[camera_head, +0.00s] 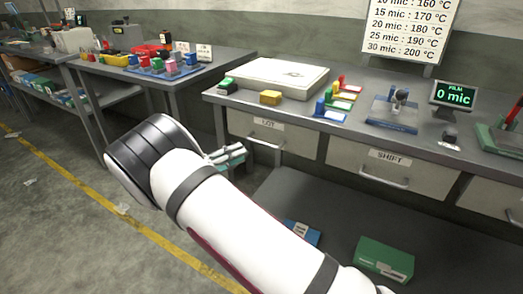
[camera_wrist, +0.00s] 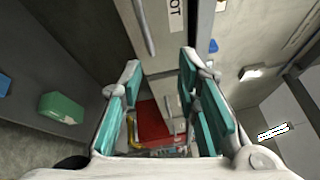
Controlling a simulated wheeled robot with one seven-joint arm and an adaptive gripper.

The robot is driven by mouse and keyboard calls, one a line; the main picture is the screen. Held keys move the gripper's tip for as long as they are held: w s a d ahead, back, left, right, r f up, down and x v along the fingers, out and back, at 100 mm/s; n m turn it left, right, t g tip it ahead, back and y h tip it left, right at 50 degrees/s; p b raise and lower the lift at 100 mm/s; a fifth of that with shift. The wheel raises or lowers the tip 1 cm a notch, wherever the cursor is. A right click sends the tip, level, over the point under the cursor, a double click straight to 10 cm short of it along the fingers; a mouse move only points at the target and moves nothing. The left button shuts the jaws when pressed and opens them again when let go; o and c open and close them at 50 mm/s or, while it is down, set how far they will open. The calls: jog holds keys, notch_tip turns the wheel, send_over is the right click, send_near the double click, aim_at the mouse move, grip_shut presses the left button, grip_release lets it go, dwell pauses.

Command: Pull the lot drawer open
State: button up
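The lot drawer (camera_head: 288,143) is a pale drawer front under the bench top, labelled LOT, and looks shut. Its metal bar handle (camera_head: 264,144) shows below the label. In the wrist view the drawer front (camera_wrist: 160,45) is at the top centre, with its handle (camera_wrist: 146,28) running lengthwise, left of the label. My gripper (camera_head: 238,152) is just left of and slightly below the handle in the head view. In the wrist view my gripper (camera_wrist: 160,63) is open, its teal pads apart and empty. The handle lies beyond the fingertips; contact cannot be seen.
The shift drawer (camera_head: 385,171) is to the right. The bench top (camera_head: 350,100) holds a pale slab (camera_head: 270,77), a yellow block (camera_head: 270,98) and a film display (camera_head: 454,96). A green box (camera_head: 384,260) and a blue box (camera_head: 301,233) are on the lower shelf.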

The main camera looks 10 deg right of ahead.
aim_at(262, 142)
notch_tip(262, 142, down, 3)
jog(key=a+n+t, duration=0.2)
jog(key=a+n, duration=0.1)
jog(key=b+x, duration=0.2)
jog(key=x, duration=1.2)
jog(key=shift+w, duration=0.25)
grip_shut()
